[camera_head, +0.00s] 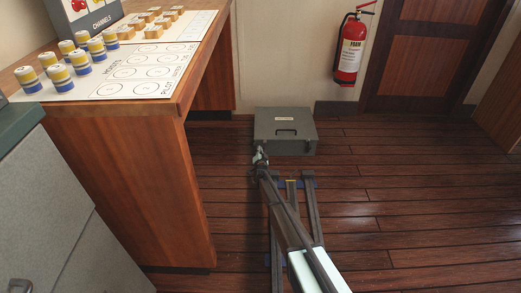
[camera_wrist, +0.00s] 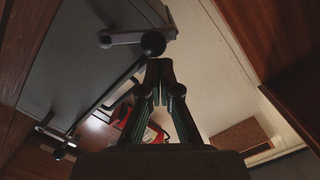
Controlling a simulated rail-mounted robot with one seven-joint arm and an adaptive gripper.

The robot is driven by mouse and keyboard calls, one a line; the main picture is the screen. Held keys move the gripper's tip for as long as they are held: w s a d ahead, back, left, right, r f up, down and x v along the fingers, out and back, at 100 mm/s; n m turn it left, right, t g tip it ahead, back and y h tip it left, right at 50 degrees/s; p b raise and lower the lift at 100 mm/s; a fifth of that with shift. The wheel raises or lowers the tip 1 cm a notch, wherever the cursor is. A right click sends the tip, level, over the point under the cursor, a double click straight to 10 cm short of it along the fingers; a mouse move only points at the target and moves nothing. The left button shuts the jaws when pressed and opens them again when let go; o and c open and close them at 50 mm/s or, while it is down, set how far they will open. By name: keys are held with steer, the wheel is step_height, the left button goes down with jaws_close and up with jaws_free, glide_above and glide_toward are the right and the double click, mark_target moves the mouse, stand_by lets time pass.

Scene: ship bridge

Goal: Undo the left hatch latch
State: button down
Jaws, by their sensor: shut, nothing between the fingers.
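The grey hatch box (camera_head: 290,122) sits on the floor against the wall, with a dark handle and a small white label. My gripper (camera_head: 260,158) is at its front left corner. In the wrist view the grey hatch face (camera_wrist: 80,60) fills the upper left. The nearer latch (camera_wrist: 122,39), a grey lever with a black ball knob, is just past my shut, empty fingertips (camera_wrist: 160,66); I take it as the left one. I cannot tell whether they touch the knob. A second latch (camera_wrist: 58,150) shows at the lower left. The head view is too small to show latch positions.
A wooden table (camera_head: 150,165) with a white chart and several coloured pieces stands to the left, close to my arm. A grey cabinet (camera_head: 60,210) is nearer. A red fire extinguisher (camera_head: 350,50) hangs on the back wall. The wooden floor (camera_head: 400,190) is clear to the right.

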steer(key=shift+a+f, duration=0.1)
steer(key=shift+a, duration=0.15)
stand_by(0.4)
steer(key=s+d+r+p, duration=0.2)
steer(key=s+r, duration=0.2)
steer(key=s, duration=0.6)
steer(key=shift+s+r+p, duration=0.25)
steer(key=shift+s+p, duration=0.1)
